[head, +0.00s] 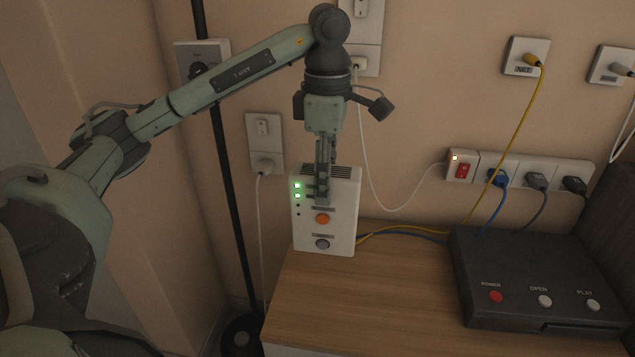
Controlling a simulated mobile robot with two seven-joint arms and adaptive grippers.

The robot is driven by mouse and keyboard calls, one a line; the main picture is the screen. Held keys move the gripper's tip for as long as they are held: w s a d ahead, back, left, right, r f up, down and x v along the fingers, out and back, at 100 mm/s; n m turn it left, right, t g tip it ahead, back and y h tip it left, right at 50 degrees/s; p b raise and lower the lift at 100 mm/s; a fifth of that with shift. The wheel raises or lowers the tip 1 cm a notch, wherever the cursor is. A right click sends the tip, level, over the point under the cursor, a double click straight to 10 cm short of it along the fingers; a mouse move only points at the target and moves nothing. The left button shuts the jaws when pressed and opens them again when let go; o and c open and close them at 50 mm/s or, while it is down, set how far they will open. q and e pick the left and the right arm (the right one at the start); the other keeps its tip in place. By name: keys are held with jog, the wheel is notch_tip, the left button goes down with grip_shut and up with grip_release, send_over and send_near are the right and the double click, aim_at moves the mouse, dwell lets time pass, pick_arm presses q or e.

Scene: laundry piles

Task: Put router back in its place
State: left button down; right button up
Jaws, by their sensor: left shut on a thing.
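The white router (341,239) is upright at the back left corner of the wooden cabinet top. It has two lit green lights, an orange button and a grey button on its front. Yellow and blue cables come out of its right side. My left gripper (323,196) points down over the router's top and is shut on it, with one finger in front of its face. The other finger is hidden behind. I cannot tell whether the router's base touches the cabinet top. My right gripper is not in view.
A black player (540,272) with several buttons stands on the right of the wooden cabinet top (390,300). A power strip (461,167) with plugs and a yellow-cabled wall socket (526,57) are on the wall behind. A black pole (226,170) stands left of the cabinet. The cabinet top's middle is clear.

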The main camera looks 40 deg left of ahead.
pick_arm(q)
jog(key=w+a+p, duration=0.2)
jog(key=w, duration=0.6)
jog(key=shift+w, duration=0.15)
jog(key=shift+w+d+p, duration=0.15)
jog(key=shift+w+p, duration=0.2)
jog(key=shift+w, duration=0.25)
jog(key=shift+f, duration=0.1)
notch_tip(320, 180, down, 11)
jog(key=b, duration=0.6)
jog(key=shift+b, duration=0.3)
dwell(0.7)
